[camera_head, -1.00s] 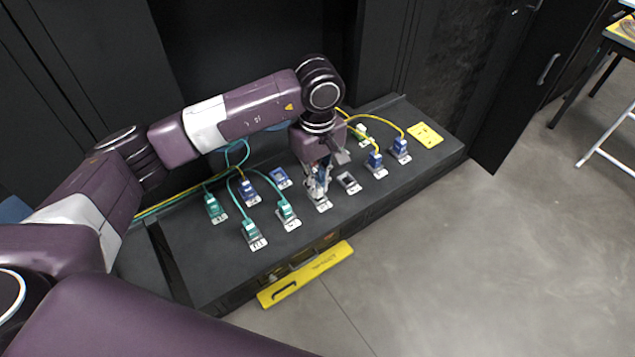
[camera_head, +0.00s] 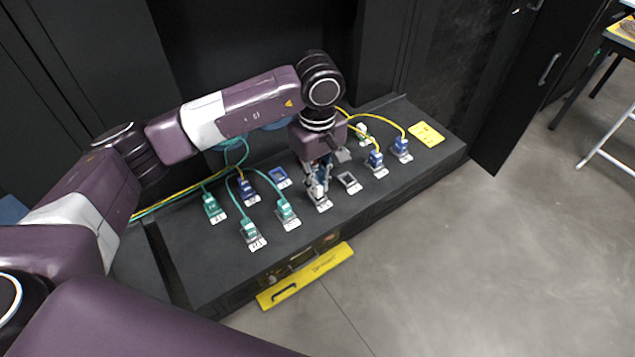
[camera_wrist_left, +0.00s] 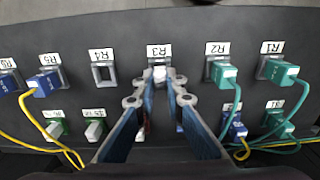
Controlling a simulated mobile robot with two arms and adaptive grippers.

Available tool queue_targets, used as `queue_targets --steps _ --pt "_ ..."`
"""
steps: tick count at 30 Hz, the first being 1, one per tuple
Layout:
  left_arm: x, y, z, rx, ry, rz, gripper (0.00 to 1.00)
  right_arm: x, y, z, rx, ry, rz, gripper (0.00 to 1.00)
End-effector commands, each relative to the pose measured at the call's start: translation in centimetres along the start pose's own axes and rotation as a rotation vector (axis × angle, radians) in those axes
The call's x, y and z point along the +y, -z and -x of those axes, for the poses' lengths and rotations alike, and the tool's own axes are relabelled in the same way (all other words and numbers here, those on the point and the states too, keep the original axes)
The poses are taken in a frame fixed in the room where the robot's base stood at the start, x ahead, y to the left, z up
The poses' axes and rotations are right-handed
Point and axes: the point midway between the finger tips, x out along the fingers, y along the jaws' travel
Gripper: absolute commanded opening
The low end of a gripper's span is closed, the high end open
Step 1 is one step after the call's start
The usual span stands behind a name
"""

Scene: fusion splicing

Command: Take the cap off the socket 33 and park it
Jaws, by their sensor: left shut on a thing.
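My left gripper (camera_head: 318,190) points down at a socket in the front row of the dark panel. In the left wrist view its fingertips (camera_wrist_left: 160,80) close on a small pale cap (camera_wrist_left: 159,73). The cap sits at the socket whose label (camera_wrist_left: 159,51) seems to read R3. The fingers hide most of the socket, and I cannot tell whether the cap is seated or slightly lifted. My right gripper is not in view.
Teal plugs (camera_head: 285,210) and blue plugs (camera_head: 375,160) with cables stand on both sides. A yellow plate (camera_head: 426,135) lies at the far right.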

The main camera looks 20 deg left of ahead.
Motion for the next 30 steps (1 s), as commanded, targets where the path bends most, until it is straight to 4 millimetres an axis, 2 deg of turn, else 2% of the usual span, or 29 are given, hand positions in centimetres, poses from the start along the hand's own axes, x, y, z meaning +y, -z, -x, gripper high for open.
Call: queue_targets --steps 30 --pt "-0.02 0.03 0.03 0.001 0.000 0.000 0.00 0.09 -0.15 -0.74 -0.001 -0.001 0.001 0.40"
